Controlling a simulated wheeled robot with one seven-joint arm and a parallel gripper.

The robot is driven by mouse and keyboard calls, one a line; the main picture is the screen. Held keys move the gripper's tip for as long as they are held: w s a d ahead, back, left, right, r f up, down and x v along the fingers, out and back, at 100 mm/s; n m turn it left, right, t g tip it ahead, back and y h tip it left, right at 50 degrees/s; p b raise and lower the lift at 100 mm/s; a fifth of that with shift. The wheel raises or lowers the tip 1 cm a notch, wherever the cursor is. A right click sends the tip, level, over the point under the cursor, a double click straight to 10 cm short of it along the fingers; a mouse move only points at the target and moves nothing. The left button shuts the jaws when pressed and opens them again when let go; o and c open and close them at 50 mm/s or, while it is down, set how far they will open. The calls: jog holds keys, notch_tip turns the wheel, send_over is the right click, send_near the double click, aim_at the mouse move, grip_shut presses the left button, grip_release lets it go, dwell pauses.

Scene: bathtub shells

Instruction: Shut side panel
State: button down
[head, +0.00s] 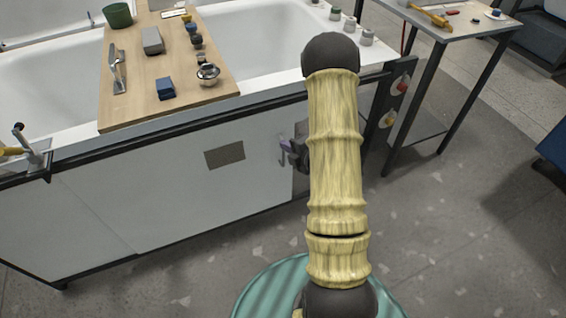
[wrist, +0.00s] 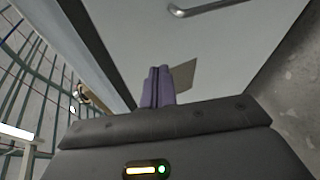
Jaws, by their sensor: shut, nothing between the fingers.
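The white side panel (head: 170,190) covers the front of the bathtub, below its dark rim rail. A grey-brown rectangular plate (head: 224,155) sits on its face. A slim metal handle (head: 282,152) stands near its right end. My gripper is at that end, mostly hidden behind my arm in the head view. In the wrist view my gripper (wrist: 158,86) has its purple fingers together and empty, in front of the panel (wrist: 225,50), with the plate (wrist: 183,76) beside them. The handle (wrist: 205,7) is at the top, apart from the fingers. I cannot tell how far the panel stands open.
A wooden board (head: 135,90) with small tools, blocks and a metal cup lies across the bathtub (head: 270,35). A side table (head: 450,25) stands at the upper right. A blue box (head: 553,150) is at the right edge. The floor (head: 440,215) between is clear.

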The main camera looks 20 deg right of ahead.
jog(key=s+d+f+n+t+y+b, duration=0.1)
jog(key=s+f+n+t+y+b, duration=0.1)
jog(key=f, duration=0.6)
jog(key=s+n+b, duration=0.1)
jog(key=n+b, duration=0.1)
jog(key=b, duration=0.1)
jog(key=shift+s+f, duration=0.15)
jog(key=shift+s, duration=0.05)
jog(key=shift+d, duration=0.1)
jog(key=w+b, duration=0.2)
jog(key=w, duration=0.7)
jog(key=shift+w+d, duration=0.15)
jog(key=shift+w, duration=0.15)
jog(key=shift+d+b, duration=0.15)
jog(key=shift+b, duration=0.15)
